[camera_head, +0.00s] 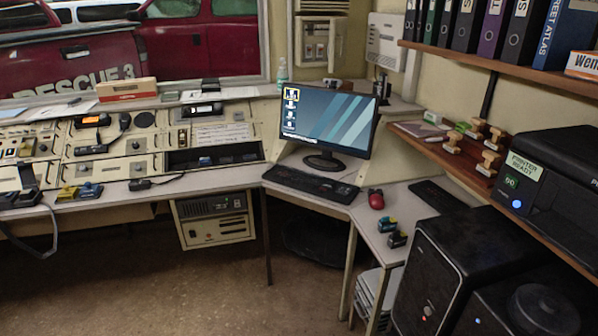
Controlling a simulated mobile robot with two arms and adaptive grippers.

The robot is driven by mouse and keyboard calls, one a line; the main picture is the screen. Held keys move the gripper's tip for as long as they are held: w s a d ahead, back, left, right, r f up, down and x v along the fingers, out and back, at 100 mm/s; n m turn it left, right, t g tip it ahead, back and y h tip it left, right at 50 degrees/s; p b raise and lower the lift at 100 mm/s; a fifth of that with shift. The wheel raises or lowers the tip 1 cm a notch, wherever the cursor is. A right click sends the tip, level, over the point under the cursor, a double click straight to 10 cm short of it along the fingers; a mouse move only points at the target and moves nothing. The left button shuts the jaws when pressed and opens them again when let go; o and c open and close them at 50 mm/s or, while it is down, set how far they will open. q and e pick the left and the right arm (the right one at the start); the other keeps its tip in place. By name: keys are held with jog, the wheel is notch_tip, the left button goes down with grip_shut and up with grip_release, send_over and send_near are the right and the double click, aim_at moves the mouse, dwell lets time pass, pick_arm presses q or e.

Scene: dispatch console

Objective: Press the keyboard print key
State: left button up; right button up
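A black keyboard (310,184) lies on the corner desk in front of the monitor (328,122). The monitor is on and shows a desktop with several icons and a striped background. The print key is too small to tell apart from the other keys. A second dark, flat keyboard-like object (438,197) lies on the right part of the desk, near the shelf. Neither of my grippers is in view.
A red mouse (376,199) and two small dark and teal objects (397,239) lie right of the keyboard. A printer (556,185) labelled "PRINTER READY" and several stamps (475,138) occupy the right shelf. A black computer tower (440,285) stands below. Open floor lies at front left.

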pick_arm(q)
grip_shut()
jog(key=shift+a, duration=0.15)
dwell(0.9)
